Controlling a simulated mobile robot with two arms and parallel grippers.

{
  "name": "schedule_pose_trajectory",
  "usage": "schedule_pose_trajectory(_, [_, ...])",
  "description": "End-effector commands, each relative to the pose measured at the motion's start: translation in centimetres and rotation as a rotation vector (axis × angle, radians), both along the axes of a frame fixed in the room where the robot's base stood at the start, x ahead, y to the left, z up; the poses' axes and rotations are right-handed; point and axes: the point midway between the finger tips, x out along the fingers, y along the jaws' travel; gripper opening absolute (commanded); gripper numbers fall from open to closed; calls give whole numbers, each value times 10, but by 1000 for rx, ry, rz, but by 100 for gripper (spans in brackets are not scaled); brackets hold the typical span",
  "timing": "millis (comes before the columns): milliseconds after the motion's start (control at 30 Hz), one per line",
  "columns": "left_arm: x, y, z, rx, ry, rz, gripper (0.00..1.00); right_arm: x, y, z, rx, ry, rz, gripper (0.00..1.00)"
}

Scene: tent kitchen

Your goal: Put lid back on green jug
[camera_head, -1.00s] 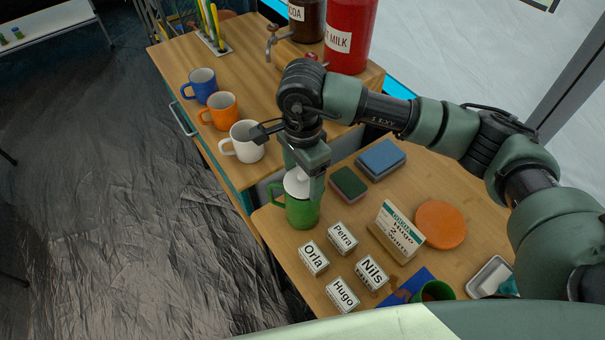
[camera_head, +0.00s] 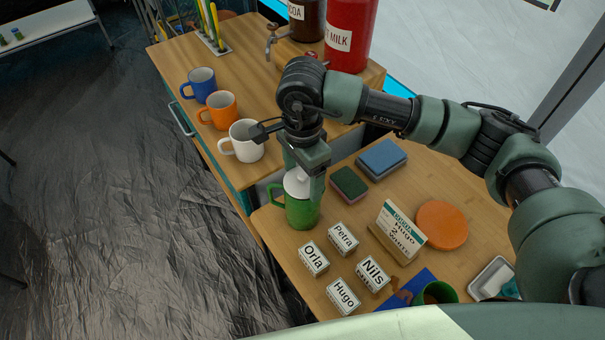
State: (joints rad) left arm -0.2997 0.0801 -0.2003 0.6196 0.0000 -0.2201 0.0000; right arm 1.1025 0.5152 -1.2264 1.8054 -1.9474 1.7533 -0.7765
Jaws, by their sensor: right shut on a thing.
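The green jug (camera_head: 300,213) stands upright on the wooden counter, its handle to the left. A white lid (camera_head: 297,184) is at the jug's mouth. My right gripper (camera_head: 303,178) points down over the jug and is shut on the lid. The gripper's fingers cover part of the lid and the jug's rim, so I cannot tell whether the lid is fully seated. My left gripper is not in view.
Name blocks (camera_head: 343,238) stand in front of the jug. A white mug (camera_head: 243,142), an orange mug (camera_head: 218,111) and a blue mug (camera_head: 199,85) line the left edge. Sponges (camera_head: 349,183), a wooden card holder (camera_head: 398,238) and an orange disc (camera_head: 441,224) lie to the right.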

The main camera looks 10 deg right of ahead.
Motion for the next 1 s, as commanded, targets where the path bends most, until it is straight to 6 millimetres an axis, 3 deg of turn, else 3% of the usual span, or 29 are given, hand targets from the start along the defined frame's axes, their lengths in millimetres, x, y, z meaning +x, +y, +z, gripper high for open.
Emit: schedule_pose_trajectory(1000, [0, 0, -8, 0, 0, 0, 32, 0, 0, -1, 0, 1, 0, 36])
